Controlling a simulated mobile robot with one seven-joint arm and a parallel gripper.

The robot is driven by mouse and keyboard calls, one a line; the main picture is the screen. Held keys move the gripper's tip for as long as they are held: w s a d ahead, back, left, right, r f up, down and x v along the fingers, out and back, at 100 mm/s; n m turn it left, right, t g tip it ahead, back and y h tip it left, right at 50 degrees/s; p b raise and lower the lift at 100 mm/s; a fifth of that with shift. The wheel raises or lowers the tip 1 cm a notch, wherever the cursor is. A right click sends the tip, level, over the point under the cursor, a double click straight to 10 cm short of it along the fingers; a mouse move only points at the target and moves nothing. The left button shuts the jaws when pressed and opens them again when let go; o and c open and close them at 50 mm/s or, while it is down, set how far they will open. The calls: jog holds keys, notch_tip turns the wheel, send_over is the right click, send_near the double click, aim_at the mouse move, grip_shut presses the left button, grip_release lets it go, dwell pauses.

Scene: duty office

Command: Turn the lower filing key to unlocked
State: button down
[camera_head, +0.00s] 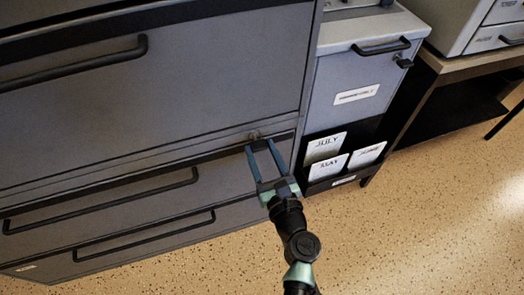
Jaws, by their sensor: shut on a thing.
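The grey filing cabinet (150,110) fills the left of the head view, with black bar handles on its drawers. A small lock with the lower filing key (253,135) sits near the cabinet's right edge, above the lower drawers. My gripper (264,146) reaches up from below, with its two blue fingers at the lock. The fingers are shut on the key, which they partly hide. The key is too small here to tell which way it is turned.
A narrower grey cabinet (360,80) with a handle and its own lock (404,62) stands to the right. A black rack (372,131) below it holds cards marked with months. A wooden table (470,62) stands at the far right. The speckled floor (430,220) in front is clear.

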jog(key=shift+n, duration=0.3)
jog(key=n+b, duration=0.2)
jog(key=n, duration=0.2)
jog(key=shift+a+f+b, duration=0.1)
jog(key=shift+f+b, duration=0.05)
jog(key=shift+b, duration=0.25)
jog(key=n+b, duration=0.2)
jog(key=n, duration=0.3)
jog(key=shift+b, duration=0.3)
jog(key=shift+s+a+f+n+b, duration=0.1)
jog(key=shift+n+b, duration=1.15)
jog(key=shift+n, duration=0.8)
jog(key=shift+f+n+b, duration=0.1)
jog(key=shift+n+b, duration=1.15)
jog(key=shift+n, duration=0.8)
jog(key=shift+r, duration=0.1)
jog(key=shift+c, duration=1.4)
grip_release()
